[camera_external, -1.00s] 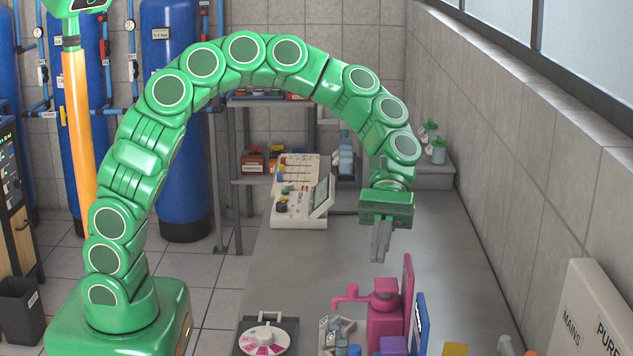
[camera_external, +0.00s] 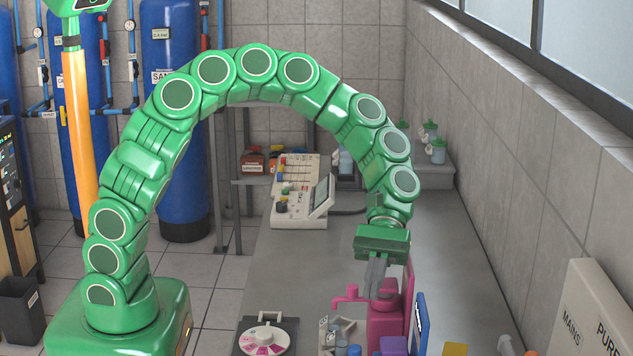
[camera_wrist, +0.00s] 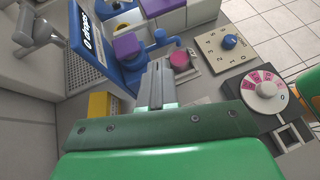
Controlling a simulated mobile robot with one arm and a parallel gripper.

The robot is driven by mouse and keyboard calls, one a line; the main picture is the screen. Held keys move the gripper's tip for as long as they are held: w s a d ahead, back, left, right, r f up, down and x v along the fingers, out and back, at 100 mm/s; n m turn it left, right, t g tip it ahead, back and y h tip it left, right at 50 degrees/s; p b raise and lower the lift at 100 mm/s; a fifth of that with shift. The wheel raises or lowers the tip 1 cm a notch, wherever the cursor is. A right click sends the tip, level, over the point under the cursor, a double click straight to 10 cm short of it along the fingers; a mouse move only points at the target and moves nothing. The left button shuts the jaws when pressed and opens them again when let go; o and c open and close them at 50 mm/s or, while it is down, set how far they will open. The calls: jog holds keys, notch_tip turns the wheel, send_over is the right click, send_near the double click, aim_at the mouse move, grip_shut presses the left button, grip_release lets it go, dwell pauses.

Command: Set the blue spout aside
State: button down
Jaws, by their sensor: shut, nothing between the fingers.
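A blue dispenser with a "0 drops" screen (camera_wrist: 88,42) stands ahead of my gripper in the wrist view; its panel edge (camera_external: 420,322) shows at the bottom of the external view. My gripper (camera_external: 376,292) is shut and empty, pointing down over a pink dispenser (camera_external: 386,325) with a pink spout (camera_external: 348,298). I cannot tell whether my fingers touch the pink dispenser. My fingers also show in the wrist view (camera_wrist: 158,68).
A dial with pink sectors (camera_external: 264,341) lies on the bench's left edge. A beige plate with a blue knob (camera_wrist: 227,44) is near it in the wrist view. A yellow block (camera_external: 455,349) sits at the front. The grey bench (camera_external: 290,265) is clear in its middle.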

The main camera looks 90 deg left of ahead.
send_near(354, 348)
jog(key=x, duration=0.3)
jog(key=f+x, duration=0.1)
jog(key=x, duration=0.1)
jog(key=shift+w+f, duration=0.1)
jog(key=shift+f, duration=0.15)
jog(key=shift+s+d+n+t, duration=0.25)
jog(key=shift+n+t, duration=0.45)
jog(key=shift+t, duration=0.1)
jog(key=shift+s+d+n+t, duration=0.35)
jog(key=shift+d+n+t, duration=0.15)
jog(key=shift+n+t, duration=0.3)
jog(key=shift+s+d, duration=0.15)
jog(key=shift+d, duration=1.3)
jog(key=shift+a, duration=0.1)
jog(key=shift+w+a, duration=0.5)
jog(key=shift+a, duration=0.05)
